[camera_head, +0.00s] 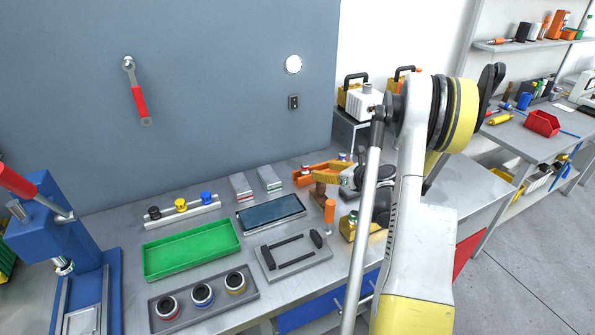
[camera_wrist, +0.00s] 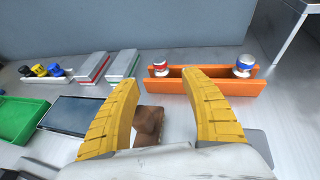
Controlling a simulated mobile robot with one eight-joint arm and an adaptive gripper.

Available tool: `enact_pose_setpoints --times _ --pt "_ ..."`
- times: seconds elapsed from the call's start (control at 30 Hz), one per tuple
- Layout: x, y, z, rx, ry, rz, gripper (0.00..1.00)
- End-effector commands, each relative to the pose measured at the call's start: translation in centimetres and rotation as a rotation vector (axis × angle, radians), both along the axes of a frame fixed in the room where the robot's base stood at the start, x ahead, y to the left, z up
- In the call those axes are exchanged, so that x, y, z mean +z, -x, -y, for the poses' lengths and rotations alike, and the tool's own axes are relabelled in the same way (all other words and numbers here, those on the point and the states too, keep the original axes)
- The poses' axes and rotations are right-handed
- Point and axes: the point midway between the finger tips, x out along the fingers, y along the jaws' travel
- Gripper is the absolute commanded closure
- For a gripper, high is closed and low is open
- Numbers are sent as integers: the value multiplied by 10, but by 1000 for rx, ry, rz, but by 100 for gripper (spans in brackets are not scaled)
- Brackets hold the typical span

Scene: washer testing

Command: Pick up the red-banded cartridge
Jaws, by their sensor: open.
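The red-banded cartridge (camera_wrist: 160,68) is a small silver cylinder with a red band. It stands upright at the left of a long orange holder (camera_wrist: 205,87), whose front wall hides its lower part. A blue-banded cartridge (camera_wrist: 243,65) stands at the holder's right. My gripper (camera_wrist: 160,78) is open, its two yellow fingers pointing at the holder. The red-banded cartridge shows between the fingertips, apparently beyond them, with nothing held. In the head view, my gripper (camera_head: 334,174) is beside the orange holder (camera_head: 301,177) and partly covers it.
A brown block (camera_wrist: 148,126) is below the fingers. Two grey cases (camera_head: 241,187) lie left of the holder. A dark panel (camera_head: 270,213), green tray (camera_head: 190,250) and ring tray (camera_head: 183,323) are nearer. A blue wall (camera_head: 220,90) stands behind.

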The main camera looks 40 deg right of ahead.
Motion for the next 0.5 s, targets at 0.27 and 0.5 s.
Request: enact_pose_setpoints --times 0.27,0.5 --pt "-17 -40 -2 3 3 -1 46" --pt "-26 -65 -3 5 4 -2 46"
